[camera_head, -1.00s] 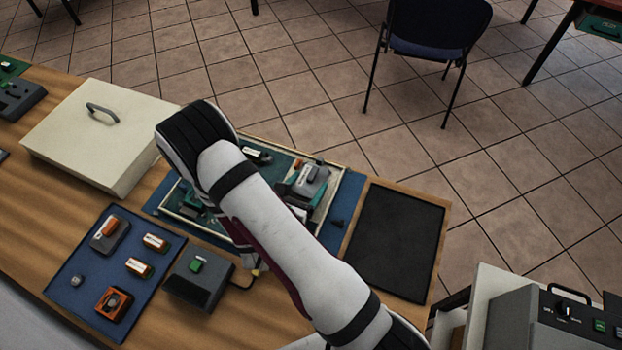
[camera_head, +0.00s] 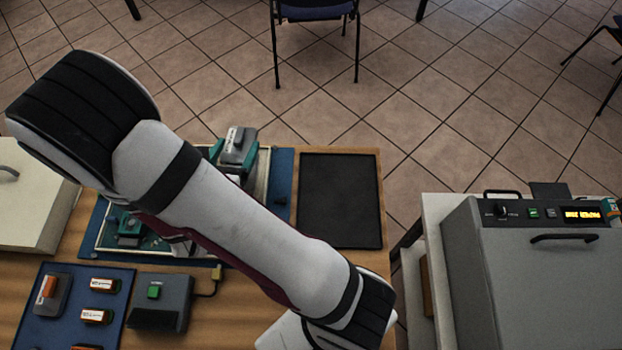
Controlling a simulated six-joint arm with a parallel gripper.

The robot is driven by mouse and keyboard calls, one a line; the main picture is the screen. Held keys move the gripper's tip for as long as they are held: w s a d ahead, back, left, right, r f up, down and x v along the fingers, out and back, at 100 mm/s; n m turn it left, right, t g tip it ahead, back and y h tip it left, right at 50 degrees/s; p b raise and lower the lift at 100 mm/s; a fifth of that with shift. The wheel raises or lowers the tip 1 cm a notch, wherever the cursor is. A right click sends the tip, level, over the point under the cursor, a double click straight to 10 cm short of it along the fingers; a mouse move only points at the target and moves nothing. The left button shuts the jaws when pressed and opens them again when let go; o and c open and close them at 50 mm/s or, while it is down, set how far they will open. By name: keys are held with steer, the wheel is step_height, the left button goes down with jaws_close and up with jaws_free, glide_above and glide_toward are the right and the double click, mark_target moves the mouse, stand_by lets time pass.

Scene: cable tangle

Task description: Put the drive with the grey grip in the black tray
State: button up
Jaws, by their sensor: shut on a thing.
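The drive with the grey grip (camera_head: 236,140) shows just beyond my arm, near the far right of the shallow crate (camera_head: 266,180). It has a pale label on its top and stands out above the crate's far edge. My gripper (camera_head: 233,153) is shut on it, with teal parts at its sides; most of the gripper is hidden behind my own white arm. The black tray (camera_head: 339,200) lies flat and empty on the table, to the right of the crate and apart from the drive.
A blue mat (camera_head: 62,318) at the lower left holds several small orange and white parts. A dark grey box with a green button (camera_head: 160,302) stands beside it. A pale lidded box (camera_head: 30,205) is at left. A grey machine (camera_head: 540,270) stands right of the table.

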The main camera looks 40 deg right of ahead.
steer(key=s+d+f+m+g+h, duration=0.2)
steer(key=s+d+m+g+h, duration=0.1)
steer(key=s+d+m+g, duration=0.4)
steer(key=m+g, duration=0.5)
steer(key=g, duration=0.2)
glide_above(330, 200)
step_height(330, 200, down, 4)
steer(key=shift+s+r+y, duration=0.1)
steer(key=shift+y, duration=0.2)
steer(key=shift+m, duration=0.3)
step_height(330, 200, down, 5)
steer(key=shift+f, duration=0.45)
